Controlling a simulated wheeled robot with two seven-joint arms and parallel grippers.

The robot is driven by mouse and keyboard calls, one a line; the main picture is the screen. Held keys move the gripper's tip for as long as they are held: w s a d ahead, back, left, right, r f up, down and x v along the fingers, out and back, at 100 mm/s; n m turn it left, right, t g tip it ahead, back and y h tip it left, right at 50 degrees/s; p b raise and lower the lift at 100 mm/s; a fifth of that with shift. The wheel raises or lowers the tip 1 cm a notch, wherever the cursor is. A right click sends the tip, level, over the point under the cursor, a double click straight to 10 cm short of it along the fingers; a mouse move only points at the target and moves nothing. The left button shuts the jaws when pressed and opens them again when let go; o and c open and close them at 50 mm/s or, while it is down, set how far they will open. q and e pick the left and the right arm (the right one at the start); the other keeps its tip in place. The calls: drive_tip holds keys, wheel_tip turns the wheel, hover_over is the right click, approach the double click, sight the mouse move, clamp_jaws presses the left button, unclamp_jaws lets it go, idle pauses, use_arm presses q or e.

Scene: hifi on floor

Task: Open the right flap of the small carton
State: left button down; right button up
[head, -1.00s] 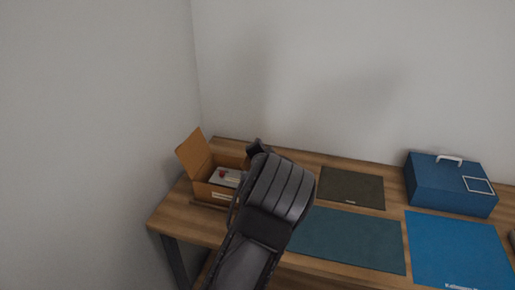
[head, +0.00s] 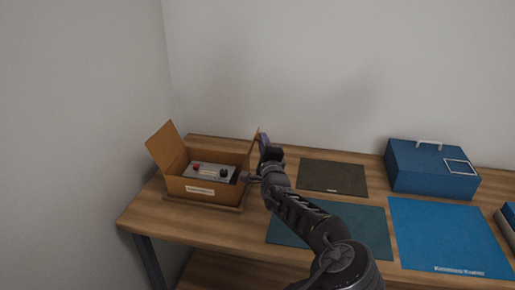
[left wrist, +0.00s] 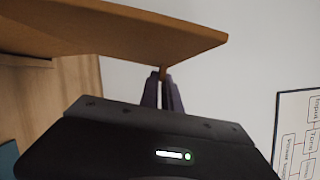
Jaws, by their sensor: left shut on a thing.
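The small carton (head: 205,187) stands on the wooden table at the left, with a white label on its front. Its left flap (head: 165,146) stands up, tilted outward. Its right flap (head: 252,151) stands up at the right side, and part of it is behind my gripper. My left gripper (head: 264,146) is at that flap's outer side, shut on it. In the left wrist view the flap (left wrist: 130,28) is a brown panel across the top, and the purple fingertips (left wrist: 163,84) meet at its edge. My right gripper is not in view.
A grey device (head: 212,171) with a red and a black knob sits inside the carton. A dark mat (head: 333,177), a teal mat (head: 365,225), a blue mat (head: 447,232) and a blue case (head: 431,168) lie to the right. Walls stand behind and at the left.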

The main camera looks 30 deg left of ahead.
use_arm(q)
drive_tip(key=shift+w+d+f+m+t+b, duration=0.15)
drive_tip(key=shift+d+f+m+t+b, duration=0.2)
drive_tip(key=shift+m+b, duration=0.25)
drive_tip(key=shift+r, duration=0.1)
drive_tip(key=c, duration=1.6)
unclamp_jaws()
drive_tip(key=shift+o, duration=0.2)
drive_tip(key=shift+d, duration=0.1)
drive_tip(key=b+v, duration=0.1)
drive_tip(key=v, duration=0.6)
drive_tip(key=shift+s+d, duration=0.25)
drive_tip(key=shift+s, duration=0.05)
